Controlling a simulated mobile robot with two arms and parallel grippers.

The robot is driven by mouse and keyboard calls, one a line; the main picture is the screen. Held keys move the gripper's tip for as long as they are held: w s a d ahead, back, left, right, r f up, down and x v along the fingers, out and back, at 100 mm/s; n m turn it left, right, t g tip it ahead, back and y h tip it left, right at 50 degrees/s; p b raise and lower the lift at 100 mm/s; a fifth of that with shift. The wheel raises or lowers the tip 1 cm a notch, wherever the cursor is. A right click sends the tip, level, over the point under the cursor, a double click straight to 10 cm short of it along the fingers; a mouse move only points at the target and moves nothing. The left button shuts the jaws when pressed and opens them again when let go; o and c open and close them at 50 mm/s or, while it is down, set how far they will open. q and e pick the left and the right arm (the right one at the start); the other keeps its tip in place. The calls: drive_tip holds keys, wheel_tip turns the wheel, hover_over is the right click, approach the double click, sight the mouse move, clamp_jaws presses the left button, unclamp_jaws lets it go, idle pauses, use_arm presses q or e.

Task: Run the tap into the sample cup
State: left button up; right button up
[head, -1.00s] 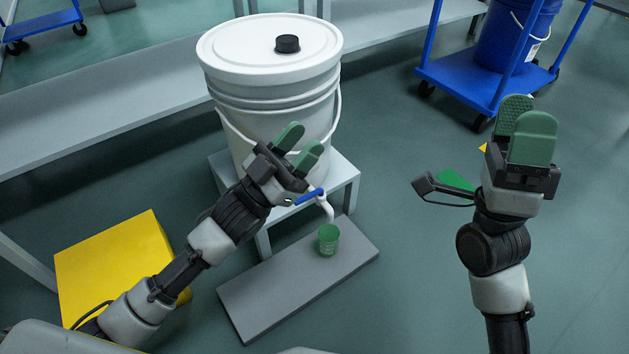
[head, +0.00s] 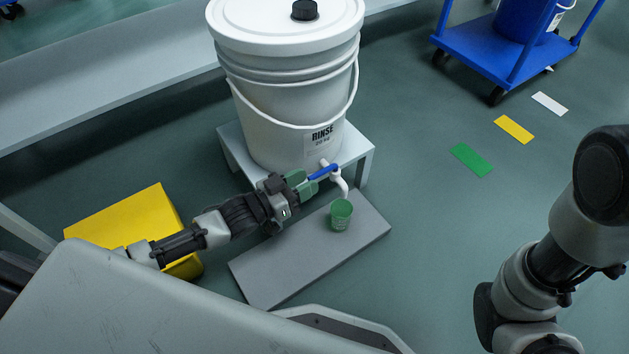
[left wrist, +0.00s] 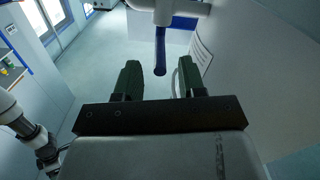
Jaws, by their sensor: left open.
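A white bucket labelled RINSE (head: 262,95) stands on a light grey stand (head: 356,158). Its tap has a white spout (head: 344,188) and a blue lever (head: 323,172). The green sample cup (head: 341,216) stands upright under the spout; I see no stream of water. My left gripper (head: 306,181) is open at the lever's left end. In the left wrist view, the blue lever (left wrist: 161,50) reaches down between the two green fingertips, with gaps on both sides; contact does not show. My right gripper is out of view; only its arm shows at the right.
The cup is on a grey board (head: 290,258) on the floor. A yellow box (head: 125,215) is at the left. Green (head: 471,160), yellow (head: 514,129) and white floor marks lie at the right, near a blue cart (head: 475,55). A long grey bench (head: 110,90) runs behind.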

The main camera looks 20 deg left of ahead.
sight(314, 175)
use_arm(q)
drive_tip(key=shift+b+x, duration=0.5)
drive_tip(key=shift+x, duration=1.05)
drive_tip(key=shift+c, duration=0.3)
clamp_jaws()
